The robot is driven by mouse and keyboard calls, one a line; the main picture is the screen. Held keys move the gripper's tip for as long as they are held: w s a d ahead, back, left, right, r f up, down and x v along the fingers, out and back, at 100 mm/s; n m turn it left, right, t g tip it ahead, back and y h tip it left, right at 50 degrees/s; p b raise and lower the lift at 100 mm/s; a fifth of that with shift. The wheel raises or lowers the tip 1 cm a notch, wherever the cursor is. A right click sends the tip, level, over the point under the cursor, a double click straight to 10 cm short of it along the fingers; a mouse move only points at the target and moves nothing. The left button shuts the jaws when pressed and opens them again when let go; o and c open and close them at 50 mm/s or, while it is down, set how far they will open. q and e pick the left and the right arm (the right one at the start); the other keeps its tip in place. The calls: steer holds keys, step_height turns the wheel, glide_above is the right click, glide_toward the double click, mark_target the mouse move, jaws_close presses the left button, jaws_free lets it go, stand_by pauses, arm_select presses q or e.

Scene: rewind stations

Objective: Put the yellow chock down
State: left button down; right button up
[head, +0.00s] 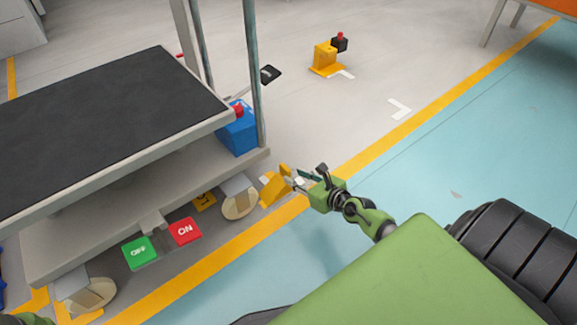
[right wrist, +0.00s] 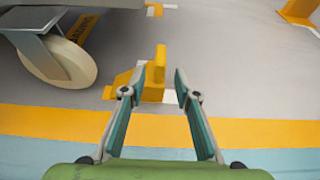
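A yellow chock (head: 274,189) is on the grey floor beside the cart's near right caster (head: 239,198). In the right wrist view the chock (right wrist: 153,88) appears to rest on the floor, with its upright part just beyond and between my fingertips. My right gripper (head: 297,180) is open. In the wrist view its two fingers (right wrist: 163,78) stand apart, with a visible gap between the chock and the right finger. The caster (right wrist: 62,62) is left of the chock and apart from it.
The cart (head: 120,180) with a dark top fills the left; red ON and green OFF pedals (head: 138,252) are under its edge. Another yellow block (head: 326,58) stands farther back. A yellow floor line (head: 345,170) runs past the chock; the floor to the right is clear.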

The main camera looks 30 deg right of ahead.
steer(key=p+v, duration=0.1)
steer(key=v, duration=0.4)
steer(key=shift+s+r, duration=0.1)
steer(key=shift+s, duration=0.15)
